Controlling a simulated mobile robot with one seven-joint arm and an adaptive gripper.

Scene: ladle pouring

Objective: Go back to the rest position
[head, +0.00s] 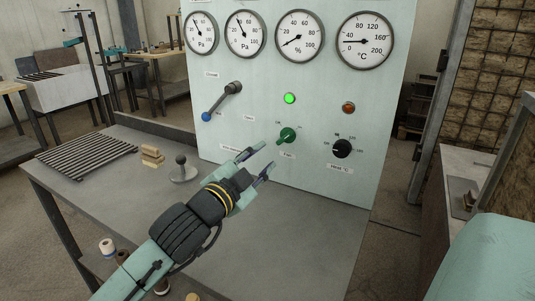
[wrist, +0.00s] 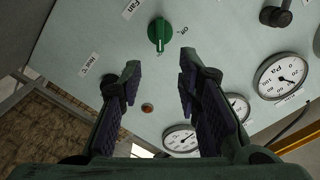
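My gripper (head: 256,160) is open and empty in front of the control panel (head: 230,140). Its fingertips are just left of and below the green fan knob (head: 286,135) in the head view. In the wrist view the fingers (wrist: 157,80) stand apart with nothing between them. The green knob also shows there, beyond the fingertips (wrist: 160,34). I cannot tell exactly how far the fingertips are from the panel.
The panel carries a black heat knob (head: 342,148), a lit green lamp (head: 290,98), an orange lamp (head: 348,107), a blue-tipped lever (head: 221,101) and several gauges.

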